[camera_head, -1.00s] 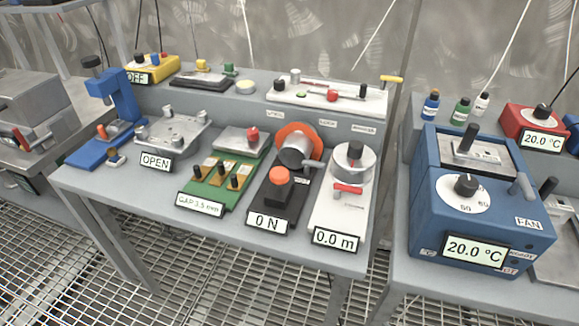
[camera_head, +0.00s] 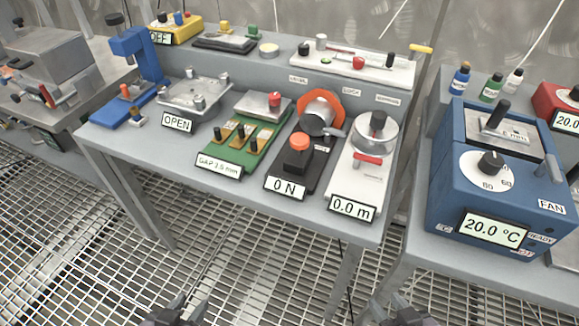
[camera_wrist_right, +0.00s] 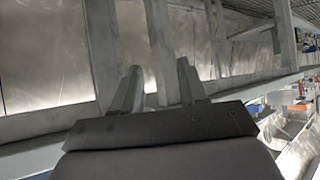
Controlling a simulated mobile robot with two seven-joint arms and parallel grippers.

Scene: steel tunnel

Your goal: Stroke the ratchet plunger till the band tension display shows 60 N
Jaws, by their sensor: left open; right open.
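The ratchet plunger (camera_head: 299,143) has an orange-red top on a black block and stands on a dark base on the bench. The band tension display (camera_head: 286,187) at the front of that base reads 0 N. Behind the plunger is a grey drum (camera_head: 317,119) with an orange ring. My left gripper (camera_head: 184,306) is at the bottom edge of the head view, open and empty, well below and in front of the bench. My right gripper (camera_head: 391,304) is at the bottom edge further right, also open and empty. Its fingers show apart in the right wrist view (camera_wrist_right: 158,88).
Left of the plunger is a green board (camera_head: 240,146) labelled GAP; right is a white unit (camera_head: 357,180) reading 0.0 m. A blue box (camera_head: 450,190) reading 20.0 °C stands on the right bench. Grating floor (camera_head: 250,270) is clear before the bench.

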